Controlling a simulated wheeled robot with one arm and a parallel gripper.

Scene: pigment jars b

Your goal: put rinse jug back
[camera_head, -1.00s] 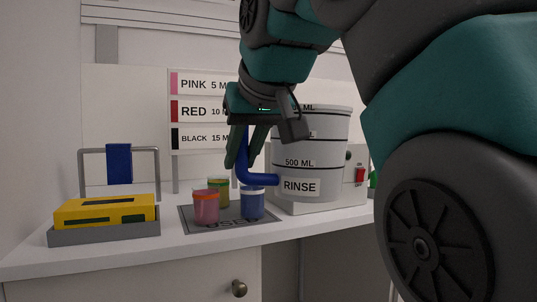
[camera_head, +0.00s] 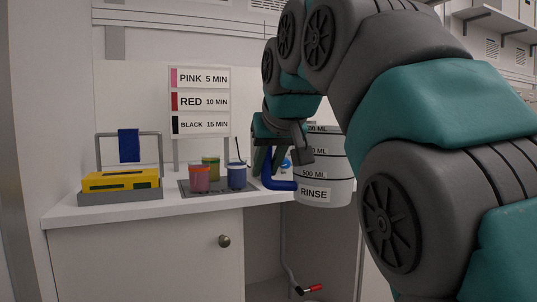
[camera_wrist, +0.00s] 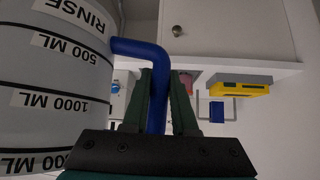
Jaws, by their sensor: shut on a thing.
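The rinse jug (camera_head: 322,170) is a grey-white measuring jug with a RINSE label, volume marks and a blue handle. My gripper (camera_head: 268,160) is shut on the jug's blue handle (camera_head: 278,184). In the head view the jug hangs upright at the right end of the counter, its base lower than the counter top; part of its rim is hidden by my arm. In the wrist view the jug (camera_wrist: 50,90) fills the left side, and the blue handle (camera_wrist: 155,85) runs between the two fingers (camera_wrist: 160,110).
Pink (camera_head: 200,179), yellow-green and blue (camera_head: 236,176) jars stand on a dark mat (camera_head: 205,189). A yellow item (camera_head: 120,181) lies in a grey tray at left. A timing sign (camera_head: 200,102) stands behind. A red-handled valve (camera_head: 314,288) is low under the counter (camera_head: 70,215).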

